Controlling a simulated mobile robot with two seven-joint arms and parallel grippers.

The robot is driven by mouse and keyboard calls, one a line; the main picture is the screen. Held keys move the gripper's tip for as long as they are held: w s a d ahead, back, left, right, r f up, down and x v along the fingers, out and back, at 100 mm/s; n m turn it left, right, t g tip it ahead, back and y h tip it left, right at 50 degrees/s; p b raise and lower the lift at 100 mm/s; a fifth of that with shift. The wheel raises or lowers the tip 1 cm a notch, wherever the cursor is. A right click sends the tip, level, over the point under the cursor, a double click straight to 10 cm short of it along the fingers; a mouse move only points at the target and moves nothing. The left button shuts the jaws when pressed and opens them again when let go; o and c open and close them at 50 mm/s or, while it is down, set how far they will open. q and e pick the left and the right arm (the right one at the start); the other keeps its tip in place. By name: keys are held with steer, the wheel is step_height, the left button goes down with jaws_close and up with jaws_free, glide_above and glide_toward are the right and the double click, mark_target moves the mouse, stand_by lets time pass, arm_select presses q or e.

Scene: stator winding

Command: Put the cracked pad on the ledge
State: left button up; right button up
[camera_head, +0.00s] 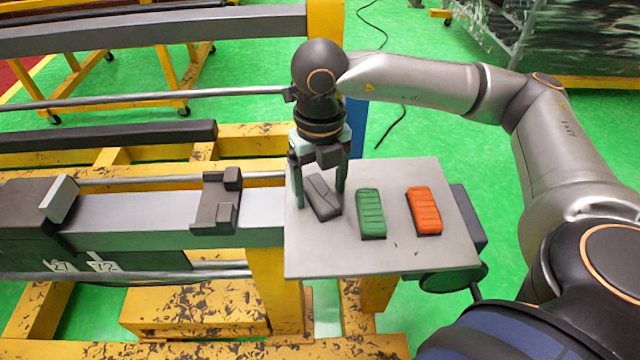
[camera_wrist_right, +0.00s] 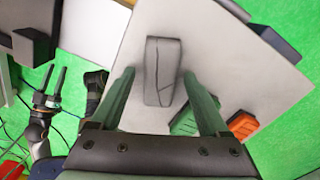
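The cracked pad (camera_head: 323,199) is a dark grey block with a crack line across its top. It lies on the grey plate (camera_head: 315,257), left of a green pad (camera_head: 370,213) and an orange pad (camera_head: 423,210). My right gripper (camera_head: 319,198) points down over the cracked pad, open, one finger to each side. In the right wrist view the cracked pad (camera_wrist_right: 162,72) shows between and ahead of the spread fingers, with no clear contact. A gripper, seemingly my left one (camera_wrist_right: 50,84), shows at the left with fingers apart. I cannot tell which surface is the ledge.
A grey beam (camera_head: 140,215) with a dark notched bracket (camera_head: 216,205) runs left of the plate. A dark block with a grey plate piece (camera_head: 60,203) stands farther left. Yellow frames (camera_head: 190,320) surround the beam. The plate's front part is clear.

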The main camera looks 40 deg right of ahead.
mark_target(321, 191)
steer(key=shift+r, duration=0.1)
step_height(321, 191, up, 12)
steer(key=p, duration=0.1)
stand_by(0.5)
